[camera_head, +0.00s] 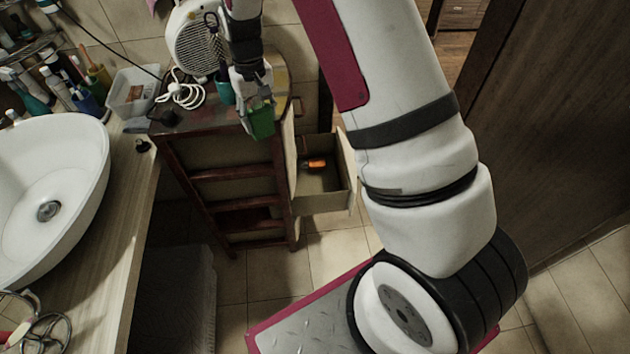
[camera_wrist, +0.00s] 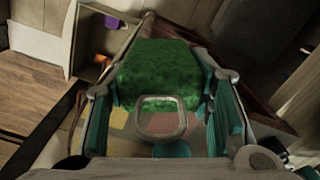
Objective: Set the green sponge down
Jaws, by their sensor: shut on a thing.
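The green sponge (camera_head: 262,121) is between the fingers of my gripper (camera_head: 257,108), which is shut on it. In the head view, sponge and gripper show in front of the small wooden cabinet (camera_head: 225,165), near its top edge; whether the sponge touches the cabinet top cannot be told. In the wrist view the sponge (camera_wrist: 158,75) fills the middle, with the teal-padded fingers of my gripper (camera_wrist: 160,105) on its left and right sides. A multicoloured patterned surface shows below it there.
A white fan heater (camera_head: 193,40), a white cord (camera_head: 181,92) and a teal cup (camera_head: 224,92) are at the cabinet's top. An open drawer (camera_head: 325,172) holds an orange-handled item (camera_head: 315,164). A white basin (camera_head: 60,195) stands on the counter at left. Floor tiles (camera_head: 275,270) are clear below.

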